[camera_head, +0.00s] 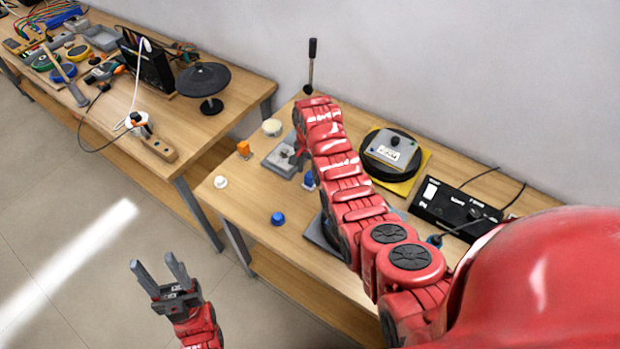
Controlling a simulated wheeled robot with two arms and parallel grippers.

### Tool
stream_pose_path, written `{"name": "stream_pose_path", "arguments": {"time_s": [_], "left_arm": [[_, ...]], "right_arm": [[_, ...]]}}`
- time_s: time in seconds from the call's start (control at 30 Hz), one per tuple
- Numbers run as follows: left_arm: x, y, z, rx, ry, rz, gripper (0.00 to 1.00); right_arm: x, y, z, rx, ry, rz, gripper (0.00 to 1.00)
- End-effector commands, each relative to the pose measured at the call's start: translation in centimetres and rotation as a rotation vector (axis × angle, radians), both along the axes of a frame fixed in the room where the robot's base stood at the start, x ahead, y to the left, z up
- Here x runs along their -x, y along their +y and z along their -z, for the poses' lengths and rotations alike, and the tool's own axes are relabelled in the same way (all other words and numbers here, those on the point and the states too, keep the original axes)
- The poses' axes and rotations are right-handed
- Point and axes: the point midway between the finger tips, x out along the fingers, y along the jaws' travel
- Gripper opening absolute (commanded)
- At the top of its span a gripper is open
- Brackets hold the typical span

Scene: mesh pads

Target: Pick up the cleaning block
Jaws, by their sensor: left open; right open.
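No object in view is clearly recognisable as the cleaning block. Small candidates on the near table (240,205) are an orange block (243,148), a blue piece (309,180) beside my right arm and a blue round knob (278,218). My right arm reaches across this table, and my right gripper (297,156) points down over a grey plate (280,158). It is small and partly hidden by my arm, open, with nothing clearly held. My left gripper (154,263) is open and empty over the floor, left of the near table.
A grey box on a black disc sits on a yellow pad (408,186). A black control box (455,207) with cables is to its right. An upright black-handled lever (311,65) stands at the back. A second table (205,125) at upper left is crowded with tools.

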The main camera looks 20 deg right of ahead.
Motion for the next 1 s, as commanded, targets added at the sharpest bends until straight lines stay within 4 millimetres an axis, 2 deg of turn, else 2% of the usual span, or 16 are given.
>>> {"name": "stream_pose_path", "arguments": {"time_s": [0.07,0.3,0.63,1.0], "left_arm": [[0.0,0.0,-1.0,0.0,0.0,0.0,0.5],[0.0,0.0,-1.6,0.0,0.0,0.0,0.5],[0.0,0.0,-1.6,0.0,0.0,0.0,0.5],[0.0,0.0,-1.6,0.0,0.0,0.0,0.5]], "right_arm": [[0.0,-0.1,0.3,-0.001,0.007,0.0,0.72],[-0.2,-0.1,2.4,0.001,0.001,0.0,0.72],[-0.2,-0.1,2.9,0.0,-0.001,0.0,0.72],[-0.2,-0.1,2.9,0.0,-0.001,-0.001,0.06]]}}
